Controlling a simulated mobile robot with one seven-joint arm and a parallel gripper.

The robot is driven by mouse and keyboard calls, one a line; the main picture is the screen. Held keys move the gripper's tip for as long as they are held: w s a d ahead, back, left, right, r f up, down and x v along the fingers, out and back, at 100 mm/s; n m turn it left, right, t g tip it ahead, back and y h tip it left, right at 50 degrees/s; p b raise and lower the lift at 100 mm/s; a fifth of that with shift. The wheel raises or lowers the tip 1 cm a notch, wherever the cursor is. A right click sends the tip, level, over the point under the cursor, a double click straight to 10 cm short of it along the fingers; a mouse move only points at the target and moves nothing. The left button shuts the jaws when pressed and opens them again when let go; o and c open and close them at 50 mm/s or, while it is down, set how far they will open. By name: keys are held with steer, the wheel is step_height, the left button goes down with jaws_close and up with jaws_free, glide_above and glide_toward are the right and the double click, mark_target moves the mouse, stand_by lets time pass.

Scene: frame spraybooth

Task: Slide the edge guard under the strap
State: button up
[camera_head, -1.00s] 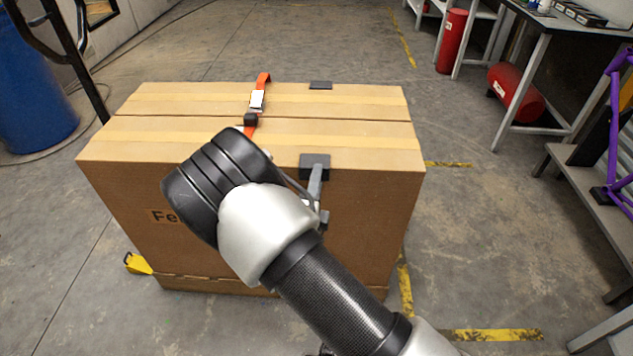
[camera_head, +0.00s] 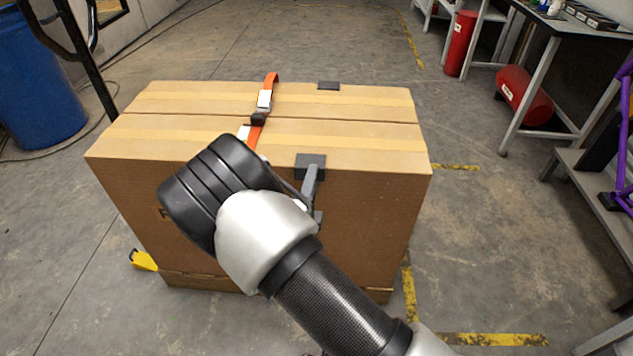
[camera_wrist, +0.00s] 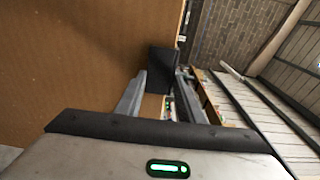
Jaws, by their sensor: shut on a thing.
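A dark grey edge guard (camera_head: 311,160) is at the near top edge of a large cardboard box, right of the strap. My gripper (camera_head: 312,188) is shut on it from the front; in the wrist view the guard (camera_wrist: 160,68) shows between the two fingers (camera_wrist: 156,98). Whether the guard touches the box is unclear. The orange strap (camera_head: 271,83) crosses the box top from the far edge, with a buckle; my arm hides its lower front part. The guard is beside the strap, with a gap between them. A second dark guard (camera_head: 328,86) lies at the far top edge.
The cardboard box (camera_head: 370,200) stands on the floor, its front partly hidden by my arm. A blue barrel (camera_head: 40,90) is at the far left. A workbench, red cylinders (camera_head: 525,95) and a purple frame (camera_head: 625,140) are on the right. Floor right of the box is clear.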

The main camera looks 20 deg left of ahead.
mark_target(287, 171)
steer(key=shift+s+a, duration=0.3)
steer(key=shift+a, duration=0.9)
steer(key=shift+s+a, duration=0.25)
steer(key=shift+a, duration=0.9)
steer(key=shift+s+a, duration=0.3)
steer(key=shift+a, duration=0.9)
steer(key=o, duration=0.9)
steer(key=shift+s, duration=0.1)
